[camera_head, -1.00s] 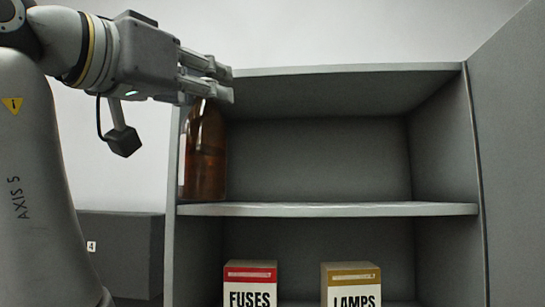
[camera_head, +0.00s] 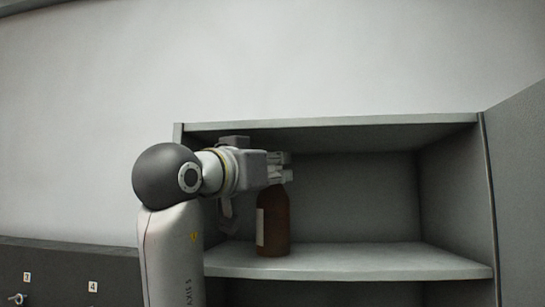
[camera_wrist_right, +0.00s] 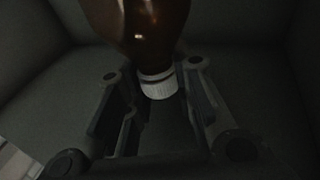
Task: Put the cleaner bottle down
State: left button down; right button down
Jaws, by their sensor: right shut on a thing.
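The cleaner bottle (camera_head: 277,225) is brown with a pale label on its left side. It is upright inside the cabinet, at the left of the upper shelf (camera_head: 380,262), with its base at the shelf surface; I cannot tell whether it touches. My right gripper (camera_head: 281,168) is shut on the bottle's top end, coming in level from the left. The right wrist view shows the brown bottle (camera_wrist_right: 137,28) and its white ribbed cap (camera_wrist_right: 158,84) between the fingers (camera_wrist_right: 155,100). My left gripper is not in view.
The grey cabinet's top panel (camera_head: 330,122) is close above my gripper. The shelf is bare to the right of the bottle. The right side of the cabinet has a grey panel (camera_head: 522,190). Dark numbered units (camera_head: 60,265) stand at the lower left.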

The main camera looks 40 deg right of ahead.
jog(key=shift+s+a, duration=0.15)
jog(key=shift+a, duration=0.25)
jog(key=c, duration=1.3)
grip_release()
jog(key=shift+c, duration=0.2)
jog(key=shift+o, duration=0.7)
jog(key=shift+d+f, duration=0.1)
jog(key=shift+d, duration=0.1)
